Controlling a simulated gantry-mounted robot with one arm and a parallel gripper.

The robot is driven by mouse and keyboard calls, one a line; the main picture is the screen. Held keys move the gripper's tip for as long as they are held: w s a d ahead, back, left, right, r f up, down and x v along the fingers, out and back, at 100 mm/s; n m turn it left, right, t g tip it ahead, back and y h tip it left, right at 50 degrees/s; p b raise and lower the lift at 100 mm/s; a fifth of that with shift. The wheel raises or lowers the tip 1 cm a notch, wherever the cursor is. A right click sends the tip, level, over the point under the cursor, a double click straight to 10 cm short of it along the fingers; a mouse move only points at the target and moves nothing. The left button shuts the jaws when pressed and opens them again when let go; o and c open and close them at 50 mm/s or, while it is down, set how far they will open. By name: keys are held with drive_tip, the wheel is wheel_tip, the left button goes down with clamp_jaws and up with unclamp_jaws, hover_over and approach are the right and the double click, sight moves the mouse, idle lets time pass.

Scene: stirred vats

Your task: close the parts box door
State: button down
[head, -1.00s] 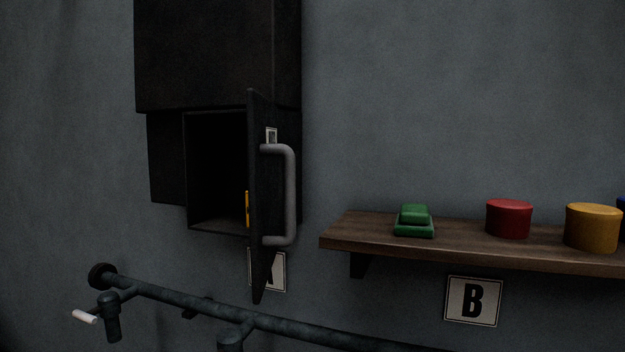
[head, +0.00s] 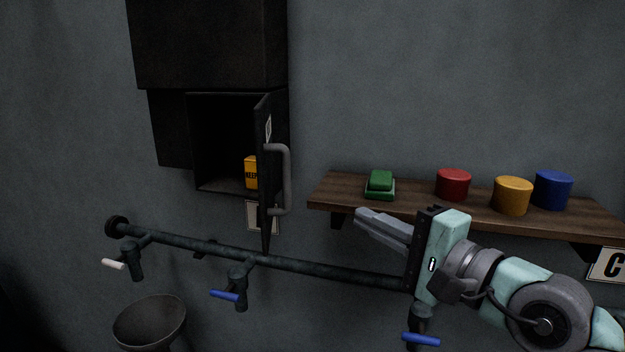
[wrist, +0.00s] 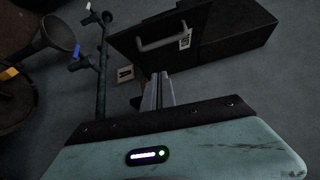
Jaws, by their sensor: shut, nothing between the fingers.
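The parts box (head: 225,188) is a dark box on the wall in the head view. Its door (head: 264,200) stands wide open, hinged on the right and sticking out from the wall, with a grey bar handle (head: 284,180) on its right-hand face. A yellow item (head: 251,172) with dark lettering sits inside. My gripper (head: 360,218) is shut and empty, to the right of the door and apart from it, in front of the shelf's left part. In the wrist view the fingers (wrist: 159,76) point towards the door (wrist: 150,45) and its handle (wrist: 162,43).
A wooden shelf (head: 330,192) on the right holds a green item (head: 380,185) and red (head: 453,184), yellow (head: 513,196) and blue (head: 553,189) round pieces. A pipe (head: 190,246) with several taps runs below the box. A bowl (head: 150,322) is at lower left.

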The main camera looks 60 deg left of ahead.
drive_tip(key=r, duration=0.2)
drive_tip(key=p, duration=0.3)
approach(289, 183)
drive_tip(key=w+a, duration=0.3)
drive_tip(key=a, duration=0.1)
drive_tip(key=shift+n+t, duration=0.4)
drive_tip(key=s+a+p, duration=0.1)
drive_tip(key=s+a, duration=0.2)
drive_tip(key=shift+s+p, duration=0.15)
drive_tip(key=shift+p, duration=0.25)
drive_tip(key=shift+s, duration=0.15)
drive_tip(key=shift+s+m+t+b, duration=0.4)
drive_tip(key=shift+s+t, duration=0.1)
drive_tip(key=shift+s, duration=0.05)
